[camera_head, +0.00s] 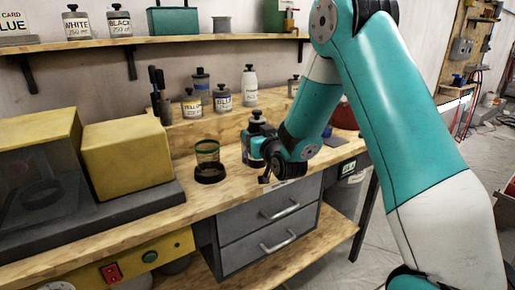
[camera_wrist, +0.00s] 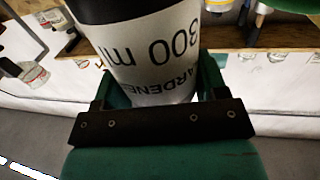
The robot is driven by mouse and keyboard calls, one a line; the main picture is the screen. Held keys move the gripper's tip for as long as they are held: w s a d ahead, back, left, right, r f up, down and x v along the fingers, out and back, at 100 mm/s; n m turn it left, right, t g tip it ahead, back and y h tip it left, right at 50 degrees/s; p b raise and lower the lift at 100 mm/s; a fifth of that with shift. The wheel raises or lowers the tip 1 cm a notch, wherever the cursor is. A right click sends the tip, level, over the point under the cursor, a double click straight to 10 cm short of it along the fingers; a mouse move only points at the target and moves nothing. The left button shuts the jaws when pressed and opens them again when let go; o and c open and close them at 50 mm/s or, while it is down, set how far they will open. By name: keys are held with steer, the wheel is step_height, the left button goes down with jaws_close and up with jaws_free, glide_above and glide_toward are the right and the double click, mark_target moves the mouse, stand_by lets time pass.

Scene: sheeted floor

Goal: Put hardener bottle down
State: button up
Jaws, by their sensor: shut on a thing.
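The hardener bottle (camera_wrist: 150,55) fills the upper middle of the wrist view, with a white label reading "300 ml" and "HARDENER" upside down and a black part above it. My gripper (camera_wrist: 155,95) is shut on it, with a green finger on each side. In the head view the bottle (camera_head: 258,130) shows behind my gripper (camera_head: 262,160), over the wooden workbench (camera_head: 222,190) near its front edge. My wrist covers part of the bottle. I cannot tell whether its base touches the bench.
A clear cup with a green rim (camera_head: 207,154) stands on a dark round base just left of the bottle. Several bottles, including a yellow-labelled one (camera_head: 191,104), stand on a raised ledge behind. A yellow box (camera_head: 125,150) is at left. Grey drawers (camera_head: 270,210) sit below.

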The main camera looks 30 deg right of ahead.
steer(key=shift+f+b, duration=1.1)
steer(key=shift+f, duration=0.9)
steer(key=o, duration=1.3)
steer(key=shift+r, duration=0.1)
steer(key=s+a+b, duration=0.1)
steer(key=s+b, duration=1.1)
steer(key=b, duration=0.3)
steer(key=shift+a, duration=0.25)
